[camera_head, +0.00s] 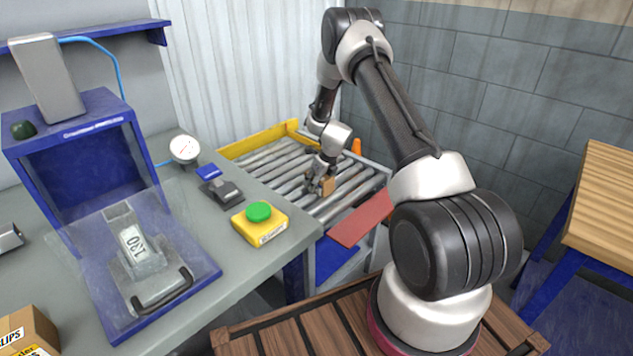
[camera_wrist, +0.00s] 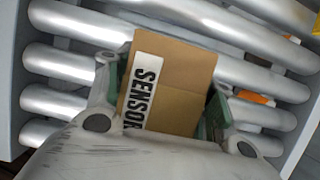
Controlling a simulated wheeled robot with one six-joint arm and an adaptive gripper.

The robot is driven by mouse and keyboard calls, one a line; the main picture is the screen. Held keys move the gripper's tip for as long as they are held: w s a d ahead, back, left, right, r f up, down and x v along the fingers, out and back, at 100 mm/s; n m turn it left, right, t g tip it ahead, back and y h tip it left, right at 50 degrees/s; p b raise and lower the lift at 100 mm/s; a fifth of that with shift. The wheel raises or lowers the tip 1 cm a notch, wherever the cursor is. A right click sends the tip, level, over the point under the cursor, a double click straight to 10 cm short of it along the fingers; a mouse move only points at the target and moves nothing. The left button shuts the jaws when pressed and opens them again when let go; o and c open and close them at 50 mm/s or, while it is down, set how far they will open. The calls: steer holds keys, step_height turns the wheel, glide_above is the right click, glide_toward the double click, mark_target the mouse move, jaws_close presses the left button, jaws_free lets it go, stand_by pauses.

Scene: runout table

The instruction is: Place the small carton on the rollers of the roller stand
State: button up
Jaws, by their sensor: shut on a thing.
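The small carton (camera_wrist: 185,85) is brown cardboard with a white label reading SENSOR in the wrist view. My gripper (camera_wrist: 167,95) is shut on it, with a green-padded finger on each side. In the head view my gripper (camera_head: 321,186) is over the rollers, and a small part of the carton (camera_head: 328,185) shows beside the fingers. The roller stand (camera_head: 262,136) has several grey metal rollers (camera_wrist: 62,65) and a yellow end rail. The rollers lie behind the carton in the wrist view. I cannot tell whether the carton touches them.
A grey bench at left holds a yellow box with a green button (camera_head: 259,222), a dial gauge (camera_head: 184,149) and a blue fixture with a clear guard (camera_head: 135,250). A red board (camera_head: 362,219) is at the stand's near side. An orange cone (camera_head: 356,146) stands behind.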

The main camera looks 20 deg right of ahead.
steer(key=shift+f, duration=0.1)
steer(key=o, duration=1.1)
steer(key=shift+o, duration=0.2)
